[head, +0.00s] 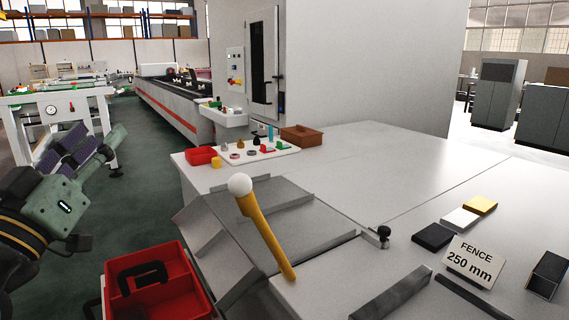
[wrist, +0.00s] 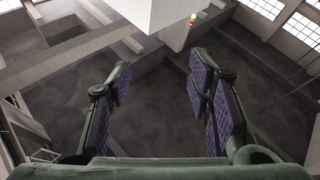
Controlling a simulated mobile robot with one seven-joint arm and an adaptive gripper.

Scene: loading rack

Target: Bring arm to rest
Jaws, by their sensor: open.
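My gripper (head: 85,160) is at the left of the head view, beside the table and apart from it. Its green fingers with dark purple pads stand apart and nothing is between them. In the wrist view my gripper (wrist: 160,95) points up toward the grey ceiling and the fingers are spread wide. My arm shows at the left edge of the head view and holds nothing.
The grey table (head: 350,180) fills the right side. A yellow stick with a white ball (head: 262,235) leans at its near edge. A red tote (head: 155,285) stands below my gripper. A FENCE 250 mm sign (head: 474,262) stands at right. Green floor lies open at left.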

